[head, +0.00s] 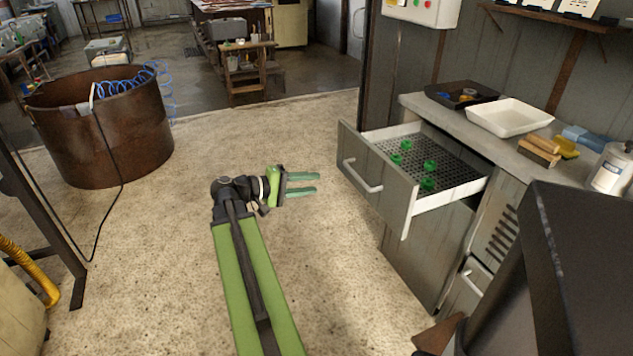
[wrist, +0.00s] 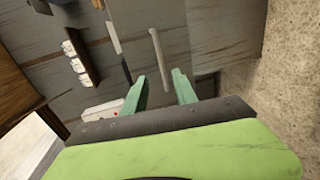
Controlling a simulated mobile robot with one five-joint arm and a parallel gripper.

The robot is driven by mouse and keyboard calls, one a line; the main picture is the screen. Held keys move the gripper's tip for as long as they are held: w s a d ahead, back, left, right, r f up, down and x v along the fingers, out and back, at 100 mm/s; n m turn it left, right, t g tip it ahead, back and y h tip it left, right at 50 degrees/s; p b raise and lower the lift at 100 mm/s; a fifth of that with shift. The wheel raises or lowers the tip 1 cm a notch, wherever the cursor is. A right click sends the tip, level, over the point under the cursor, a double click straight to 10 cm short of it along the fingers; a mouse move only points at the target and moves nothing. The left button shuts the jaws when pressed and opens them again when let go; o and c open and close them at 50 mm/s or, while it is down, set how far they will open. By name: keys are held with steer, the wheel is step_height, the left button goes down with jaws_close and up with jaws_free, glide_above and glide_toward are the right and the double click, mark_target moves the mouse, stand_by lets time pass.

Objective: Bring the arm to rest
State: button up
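My gripper (head: 318,183) is at the end of my green arm, out over the bare floor and pointing right toward the open drawer. Its two green fingers are apart with nothing between them. In the wrist view the fingers (wrist: 160,88) show a clear gap, with the grey cabinet fronts beyond. The gripper is left of the drawer and touches nothing that I can see.
The drawer (head: 382,190) stands open, with several green pieces (head: 428,167) on its perforated bottom. The worktop (head: 420,103) holds a black tray (head: 462,95) and a white tray (head: 509,117). A rusty drum (head: 105,135) stands left. The floor between is clear.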

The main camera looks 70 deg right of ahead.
stand_by(0.3)
steer(key=w+a+n+t+h, duration=0.1)
steer(key=w+a+n+t, duration=0.1)
steer(key=w+a, duration=0.35)
steer(key=w+a+n+t+h, duration=0.1)
steer(key=w+a, duration=0.1)
steer(key=w, duration=0.6)
steer(key=w+a+f+n+t+y, duration=0.1)
steer(key=w+a+f+n+t, duration=0.2)
steer(key=w+a, duration=0.4)
steer(key=w+a+f+t+y, duration=0.1)
steer(key=w+a+f+t, duration=0.1)
steer(key=w+a+f, duration=0.55)
steer(key=w+a+f+n+t+y, duration=0.1)
steer(key=a+f+y, duration=0.25)
steer(key=a, duration=0.85)
steer(key=a+f+n+t+y, duration=0.15)
steer(key=a+y, duration=0.25)
steer(key=a, duration=0.7)
steer(key=w+a+f+n+t+y, duration=0.1)
steer(key=a+f+y, duration=0.3)
steer(key=a, duration=0.8)
step_height(320, 180, up, 25)
steer(key=p, duration=2.4)
steer(key=shift+w+p, duration=0.15)
steer(key=shift+p, duration=0.15)
steer(key=shift+r+m+g+h, duration=0.1)
steer(key=shift+m+g+h, duration=0.15)
steer(key=shift+d, duration=0.15)
